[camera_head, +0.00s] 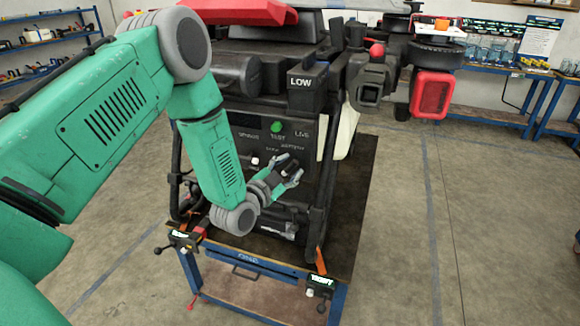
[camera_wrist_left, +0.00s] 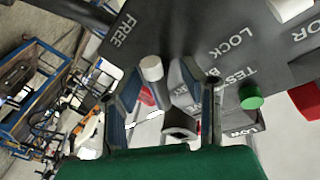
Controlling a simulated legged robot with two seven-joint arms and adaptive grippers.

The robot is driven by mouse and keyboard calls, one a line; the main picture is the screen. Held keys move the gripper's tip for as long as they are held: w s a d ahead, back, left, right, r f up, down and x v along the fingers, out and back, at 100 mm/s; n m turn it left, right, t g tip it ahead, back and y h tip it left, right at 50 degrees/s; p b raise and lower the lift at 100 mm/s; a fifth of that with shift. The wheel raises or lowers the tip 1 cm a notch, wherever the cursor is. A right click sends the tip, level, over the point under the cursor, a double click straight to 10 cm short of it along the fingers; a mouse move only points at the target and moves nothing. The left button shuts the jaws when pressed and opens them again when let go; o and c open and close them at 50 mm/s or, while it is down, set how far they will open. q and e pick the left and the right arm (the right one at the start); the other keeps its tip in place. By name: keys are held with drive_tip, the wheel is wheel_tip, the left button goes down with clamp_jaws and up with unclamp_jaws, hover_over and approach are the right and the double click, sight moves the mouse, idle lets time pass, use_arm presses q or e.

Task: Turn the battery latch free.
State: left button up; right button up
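The dark control panel (camera_wrist_left: 200,30) carries the words FREE and LOCK in the left wrist view. A grey post with a pale round end (camera_wrist_left: 152,70), which looks like the battery latch, stands out between the two fingers there. My left gripper (camera_wrist_left: 162,105) is open, one finger on each side of the post with gaps visible. I cannot tell whether anything touches. In the head view the left gripper (camera_head: 288,174) is in front of the lower panel, and the latch is hidden behind it. My right gripper is in neither view.
The drone's black body stands on a blue-framed bench (camera_head: 265,274). Near the gripper are a green knob (camera_head: 277,127), a white knob (camera_head: 255,160) and a box marked LOW (camera_head: 304,88). A red lamp-like part (camera_head: 433,95) sticks out at right. The floor at right is clear.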

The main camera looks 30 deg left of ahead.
use_arm(q)
drive_tip(key=shift+d, duration=0.1)
clamp_jaws()
drive_tip(key=shift+f, duration=0.1)
drive_tip(key=shift+b, duration=0.3)
drive_tip(key=n+b, duration=0.2)
drive_tip(key=n, duration=0.1)
drive_tip(key=shift+f+t, duration=0.25)
drive_tip(key=shift+t, duration=0.05)
drive_tip(key=shift+s+d+n+t+y+b, duration=0.1)
drive_tip(key=shift+n+t+y+b, duration=0.3)
drive_tip(key=shift+n+b, duration=1.6)
drive_tip(key=shift+n, duration=0.5)
